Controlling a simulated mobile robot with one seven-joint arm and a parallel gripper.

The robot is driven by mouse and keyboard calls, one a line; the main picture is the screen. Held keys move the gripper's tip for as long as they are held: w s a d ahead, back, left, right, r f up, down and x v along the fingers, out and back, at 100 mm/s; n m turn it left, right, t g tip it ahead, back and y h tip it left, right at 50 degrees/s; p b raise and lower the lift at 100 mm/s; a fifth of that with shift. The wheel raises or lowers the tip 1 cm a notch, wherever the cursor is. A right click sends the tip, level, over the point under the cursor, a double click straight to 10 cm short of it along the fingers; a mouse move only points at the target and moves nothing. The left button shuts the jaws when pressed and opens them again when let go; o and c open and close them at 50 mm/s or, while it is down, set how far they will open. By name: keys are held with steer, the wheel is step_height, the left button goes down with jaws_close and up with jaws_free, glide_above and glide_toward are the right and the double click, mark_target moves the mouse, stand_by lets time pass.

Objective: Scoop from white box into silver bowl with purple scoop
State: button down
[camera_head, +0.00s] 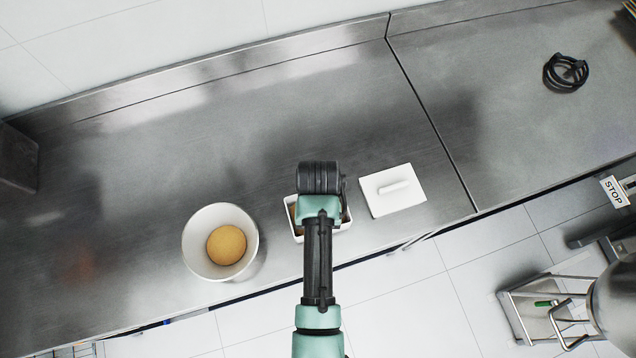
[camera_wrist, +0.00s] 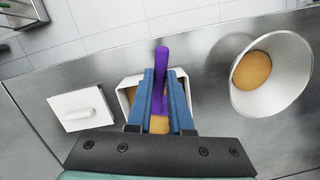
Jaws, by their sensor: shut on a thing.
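My gripper (camera_wrist: 159,100) is shut on the purple scoop (camera_wrist: 161,62), whose handle stands up between the blue fingers in the wrist view. The scoop's lower part is hidden. My gripper is over the white box (camera_wrist: 127,99), which holds tan contents. In the head view my arm covers most of the white box (camera_head: 342,224), and only parts of its rim show. The silver bowl (camera_wrist: 290,95) stands to the right of the box in the wrist view with tan contents inside. In the head view the bowl (camera_head: 197,238) is left of the box.
A white lid with a handle (camera_head: 408,198) lies flat beside the box; it also shows in the wrist view (camera_wrist: 70,112). A black coiled object (camera_head: 566,72) lies far right on the steel counter (camera_head: 180,130). The counter behind the box and bowl is clear.

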steer(key=shift+r, duration=2.4)
